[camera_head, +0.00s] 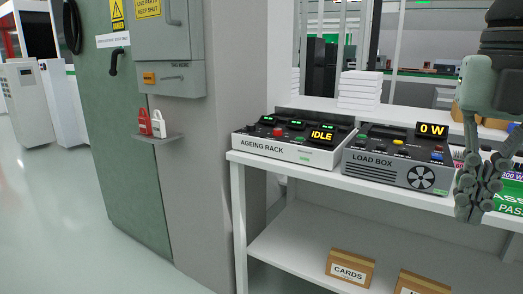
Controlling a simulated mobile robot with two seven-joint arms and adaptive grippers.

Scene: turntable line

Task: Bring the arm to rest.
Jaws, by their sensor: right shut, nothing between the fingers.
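My right gripper (468,212) hangs at the right side of the head view, fingers pointing down and closed with nothing between them. It appears in front of the right end of the white bench (240,200), just right of the grey load box (388,176). I cannot tell its exact distance from the bench. It partly hides the things behind it, including a green pass sign (510,197). My left gripper is not in view.
The ageing rack (270,150), its display reading IDLE, stands left of the load box, whose display reads 0 W. White boxes (360,88) are stacked behind. A cards box (350,268) sits on the lower shelf. A green cabinet (130,150) stands left; the floor (60,220) there is clear.

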